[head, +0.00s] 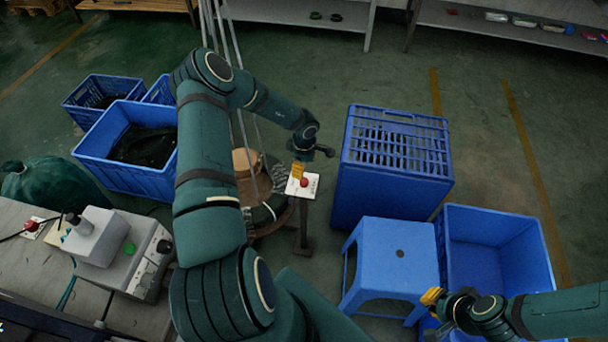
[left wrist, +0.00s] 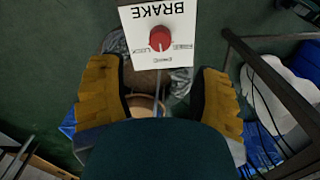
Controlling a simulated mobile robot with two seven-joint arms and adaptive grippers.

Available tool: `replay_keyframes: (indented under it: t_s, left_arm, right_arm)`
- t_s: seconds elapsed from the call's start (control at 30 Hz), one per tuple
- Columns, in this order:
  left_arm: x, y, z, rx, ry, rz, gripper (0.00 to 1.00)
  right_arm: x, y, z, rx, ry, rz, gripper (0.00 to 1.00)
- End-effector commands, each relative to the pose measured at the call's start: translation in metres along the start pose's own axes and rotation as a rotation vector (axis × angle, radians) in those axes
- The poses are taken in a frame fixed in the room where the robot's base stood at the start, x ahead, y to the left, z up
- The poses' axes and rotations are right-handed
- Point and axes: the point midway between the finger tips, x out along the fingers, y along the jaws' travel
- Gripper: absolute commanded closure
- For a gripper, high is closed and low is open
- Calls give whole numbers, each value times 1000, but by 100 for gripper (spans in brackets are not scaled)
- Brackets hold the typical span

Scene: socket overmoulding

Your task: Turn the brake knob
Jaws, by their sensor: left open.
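The brake knob is a round red knob (head: 304,182) on a white panel (head: 295,187) on top of a dark post. In the left wrist view the red knob (left wrist: 160,39) sits on the white panel (left wrist: 183,60), which is marked BRAKE and appears upside down. My left gripper (head: 299,170) is just beside the panel in the head view. In the left wrist view its yellow fingers (left wrist: 158,100) are spread apart and empty, with the knob beyond them, apart from both. My right gripper (head: 432,297) is at the lower right, over the blue stool and crate; its fingers are too small to judge.
A tall blue crate (head: 395,165) stands right of the post, with a blue stool (head: 390,258) and an open blue crate (head: 497,215) in front. A reel of cable (head: 262,215) lies left of the post. A machine with a grey box (head: 125,250) is at left.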

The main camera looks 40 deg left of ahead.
Motion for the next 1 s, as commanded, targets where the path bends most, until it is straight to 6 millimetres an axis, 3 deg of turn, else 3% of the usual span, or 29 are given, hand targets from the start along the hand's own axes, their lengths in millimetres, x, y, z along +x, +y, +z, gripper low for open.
replay_keyframes:
  t_s: [0.1, 0.3, 1.0]
  left_arm:
    - [-18, 0, -1, -2, 1, 0, 36]
    - [-31, 0, 0, -1, -1, -1, 36]
    - [-31, -1, 8, 41, 19, 10, 36]
  right_arm:
    - [0, 0, 0, 0, 0, 0, 100]
    - [0, 0, 0, 0, 0, 0, 100]
    - [0, 0, 0, 0, 0, 0, 100]
